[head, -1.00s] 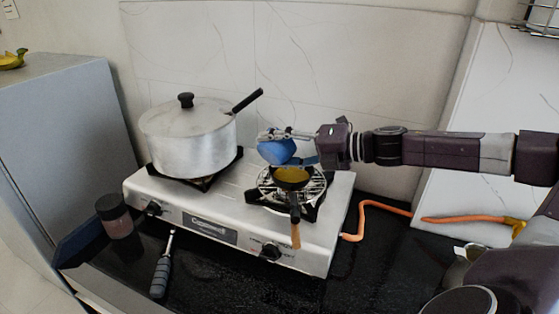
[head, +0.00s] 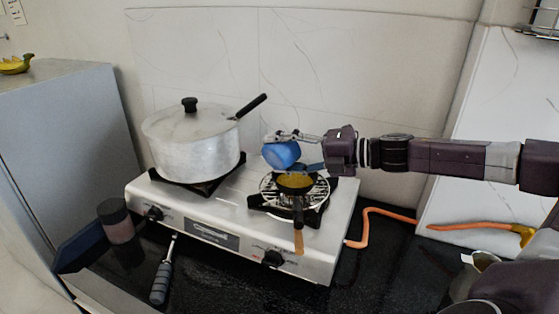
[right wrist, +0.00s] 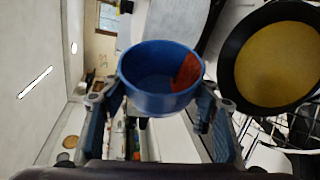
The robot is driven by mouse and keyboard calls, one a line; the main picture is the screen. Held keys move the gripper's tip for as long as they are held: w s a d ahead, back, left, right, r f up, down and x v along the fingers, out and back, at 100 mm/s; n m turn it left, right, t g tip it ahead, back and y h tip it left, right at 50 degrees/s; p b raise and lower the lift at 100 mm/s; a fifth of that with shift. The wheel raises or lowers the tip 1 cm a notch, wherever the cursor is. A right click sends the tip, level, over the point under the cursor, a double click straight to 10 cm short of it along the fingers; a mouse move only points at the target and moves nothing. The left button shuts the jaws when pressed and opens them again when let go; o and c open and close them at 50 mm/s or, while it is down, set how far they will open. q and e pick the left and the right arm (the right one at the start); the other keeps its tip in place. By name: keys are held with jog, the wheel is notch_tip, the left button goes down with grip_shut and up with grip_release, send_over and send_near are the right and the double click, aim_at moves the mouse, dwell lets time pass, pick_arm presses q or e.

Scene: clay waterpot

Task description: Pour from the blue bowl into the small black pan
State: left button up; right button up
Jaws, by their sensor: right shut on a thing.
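The blue bowl (head: 281,155) is held tilted in the air above and slightly left of the small black pan. My right gripper (head: 285,139) is shut on it. In the right wrist view the blue bowl (right wrist: 150,92) sits between both fingers, and a red-orange patch shows inside it. The small black pan (head: 296,190) rests on the right burner, with yellow contents and its handle pointing forward. It also shows at the upper right of the right wrist view (right wrist: 236,45). My left gripper is not in view.
A large lidded pot (head: 190,145) stands on the left burner of the silver stove (head: 325,240). An orange hose (head: 378,212) runs right of the stove.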

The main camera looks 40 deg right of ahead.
dwell(0.3)
jog(key=shift+d+r+m+y+b, duration=0.2)
jog(key=shift+d+m+y+b, duration=0.1)
jog(key=shift+m+b, duration=0.25)
dwell(0.6)
jog(key=shift+d+r+m+b, duration=0.1)
jog(key=shift+m+b, duration=0.15)
jog(key=shift+b, duration=0.1)
jog(key=shift+w+r+t, duration=0.1)
jog(key=shift+t, duration=0.2)
jog(key=shift+m+y, duration=0.3)
jog(key=shift+y, duration=0.1)
jog(key=shift+d+b, duration=0.1)
jog(key=shift+b, duration=0.2)
jog(key=shift+d+r+m+b, duration=0.2)
jog(key=shift+m+b, duration=0.15)
jog(key=shift+m, duration=0.15)
